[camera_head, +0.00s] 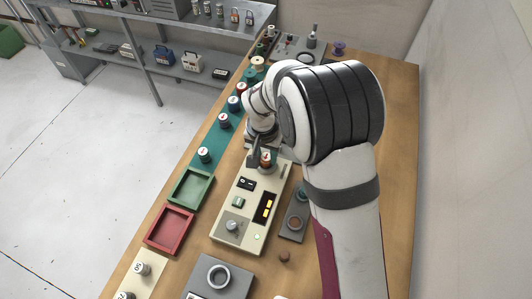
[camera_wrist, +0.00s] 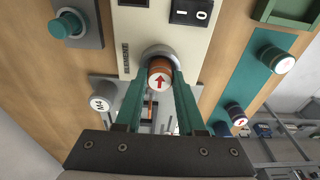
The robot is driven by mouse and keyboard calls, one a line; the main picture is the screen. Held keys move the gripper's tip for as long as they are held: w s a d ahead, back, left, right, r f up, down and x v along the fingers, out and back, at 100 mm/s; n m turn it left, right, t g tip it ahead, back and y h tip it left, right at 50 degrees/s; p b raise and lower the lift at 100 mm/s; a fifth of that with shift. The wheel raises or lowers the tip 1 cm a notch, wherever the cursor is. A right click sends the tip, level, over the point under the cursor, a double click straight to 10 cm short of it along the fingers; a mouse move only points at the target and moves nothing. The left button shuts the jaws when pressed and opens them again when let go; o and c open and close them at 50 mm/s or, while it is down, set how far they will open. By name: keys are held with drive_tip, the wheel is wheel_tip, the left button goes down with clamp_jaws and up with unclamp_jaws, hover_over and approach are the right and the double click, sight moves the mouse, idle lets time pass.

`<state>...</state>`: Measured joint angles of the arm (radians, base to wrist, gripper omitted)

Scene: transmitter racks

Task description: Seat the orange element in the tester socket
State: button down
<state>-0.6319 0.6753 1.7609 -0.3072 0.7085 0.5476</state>
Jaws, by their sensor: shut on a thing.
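The orange element (camera_wrist: 160,68) has a white cap with a red arrow. In the wrist view it stands between the green fingers of my gripper (camera_wrist: 160,76), which is shut on it. The grey ring of the tester socket (camera_wrist: 152,51) shows around and behind its far end; I cannot tell how deep the element sits. In the head view the orange element (camera_head: 266,165) is at the far end of the beige tester (camera_head: 250,206), with my gripper (camera_head: 260,156) at it. The arm hides part of the gripper there.
Several white-capped cylinders, one marked here (camera_head: 204,155), stand along a teal strip left of the tester. A green tray (camera_head: 191,187) and a red tray (camera_head: 170,229) lie nearby. A small brown knob (camera_head: 284,257) stands in front.

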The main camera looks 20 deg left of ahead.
drive_tip(key=shift+f, duration=0.1)
drive_tip(key=c, duration=0.5)
unclamp_jaws()
wheel_tip(320, 180, up, 12)
drive_tip(key=s, duration=0.1)
drive_tip(key=s+d+r+m, duration=0.1)
drive_tip(key=s+d+r, duration=0.2)
drive_tip(key=d, duration=0.4)
drive_tip(key=s+d+r+m, duration=0.1)
drive_tip(key=s+d+r, duration=0.1)
drive_tip(key=s+d, duration=0.3)
drive_tip(key=s+d+m, duration=0.1)
drive_tip(key=s+d, duration=0.2)
drive_tip(key=s, duration=0.1)
drive_tip(key=s+d+m+g+y, duration=0.1)
drive_tip(key=s+d, duration=0.2)
drive_tip(key=s, duration=0.2)
drive_tip(key=s+d+m, duration=0.1)
drive_tip(key=s+d, duration=0.2)
drive_tip(key=s, duration=0.2)
drive_tip(key=shift+s+d+f+m+g+y, duration=0.1)
drive_tip(key=shift+s+f+m+g+y, duration=0.1)
drive_tip(key=shift+f+m+g+y, duration=0.15)
